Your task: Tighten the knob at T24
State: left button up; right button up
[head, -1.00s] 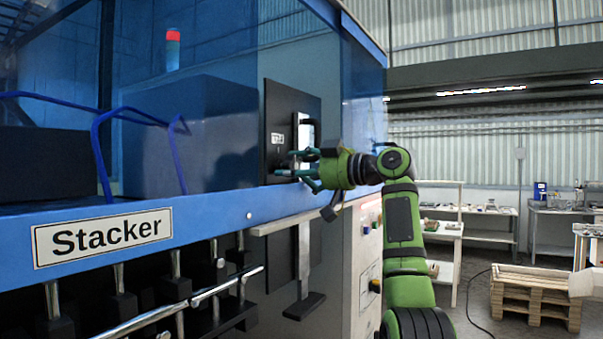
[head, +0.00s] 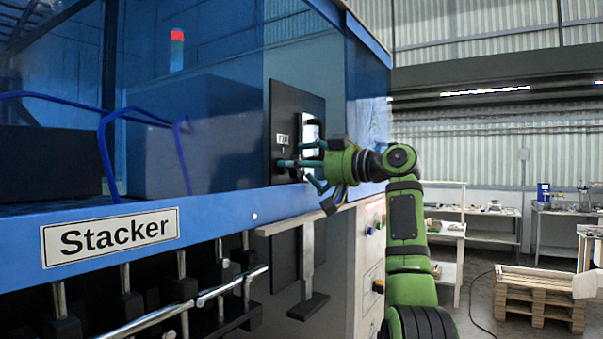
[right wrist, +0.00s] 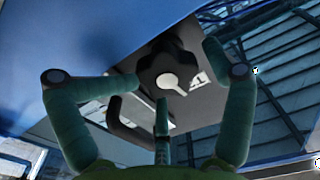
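The knob (right wrist: 165,68) is dark and lobed with a pale pointer mark, and sits on a dark panel. In the head view the black panel (head: 311,98) stands upright on the machine's side and carries a small label (head: 282,140) that looks like T24; the knob there is mostly hidden by my fingers. My right gripper (head: 294,168) is at the panel with its teal fingers spread. In the right wrist view the fingers of my right gripper (right wrist: 172,68) stand open around the knob; I cannot tell whether any fingertip touches it. My left gripper is not in view.
The blue machine frame with its Stacker sign (head: 110,237) runs along the left. A pale handle bar (head: 307,253) hangs below the panel. A wooden pallet (head: 540,300) and shelves stand at the right, with open floor between.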

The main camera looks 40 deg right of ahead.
jog(key=shift+s+a+r, duration=0.25)
jog(key=shift+s, duration=0.05)
jog(key=shift+f, duration=0.15)
jog(key=v, duration=0.8)
jog(key=shift+d, duration=0.25)
jog(key=shift+a, duration=0.1)
